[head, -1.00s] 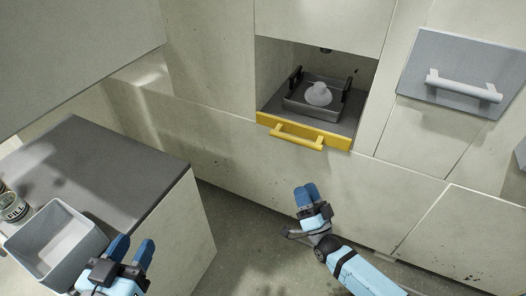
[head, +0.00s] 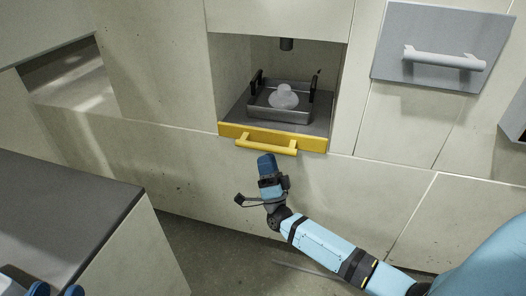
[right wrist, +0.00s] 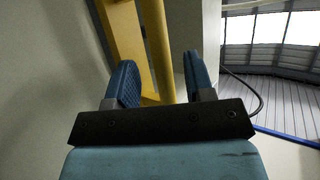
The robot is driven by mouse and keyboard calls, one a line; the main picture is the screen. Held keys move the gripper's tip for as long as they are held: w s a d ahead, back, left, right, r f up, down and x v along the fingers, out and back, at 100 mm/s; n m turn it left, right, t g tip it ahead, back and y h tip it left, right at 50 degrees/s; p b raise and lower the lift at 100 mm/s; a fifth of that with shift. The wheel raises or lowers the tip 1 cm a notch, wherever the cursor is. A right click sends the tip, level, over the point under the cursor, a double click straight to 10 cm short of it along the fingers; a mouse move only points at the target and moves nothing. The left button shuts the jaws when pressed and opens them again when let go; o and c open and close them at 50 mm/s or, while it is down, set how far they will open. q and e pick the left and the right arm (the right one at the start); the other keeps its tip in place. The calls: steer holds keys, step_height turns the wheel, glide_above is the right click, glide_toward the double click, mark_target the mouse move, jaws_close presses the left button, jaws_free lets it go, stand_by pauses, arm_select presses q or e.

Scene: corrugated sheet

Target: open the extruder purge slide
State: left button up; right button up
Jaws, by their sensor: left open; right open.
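The purge slide has a yellow front (head: 313,143) with a yellow bar handle (head: 266,145), set at the bottom of a recess in the pale machine wall. A grey metal tray (head: 262,108) with black handles sits on the slide and holds a whitish lump (head: 284,97). My right gripper (head: 266,160) is just below the handle. In the right wrist view, its open blue fingers (right wrist: 160,85) have the yellow handle bar (right wrist: 157,45) between or just beyond their tips; contact is not clear. My left gripper (head: 55,291) is open at the bottom left edge, mostly cut off.
A dark nozzle (head: 287,44) hangs above the tray. A grey panel with a pale handle (head: 444,60) is at the upper right. A dark-topped counter (head: 60,205) stands at the left. Floor between counter and wall is clear.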

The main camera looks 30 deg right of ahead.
mark_target(263, 150)
steer(key=shift+b+x, duration=0.35)
steer(key=shift+x, duration=1.8)
steer(key=shift+c, duration=0.4)
jaws_close()
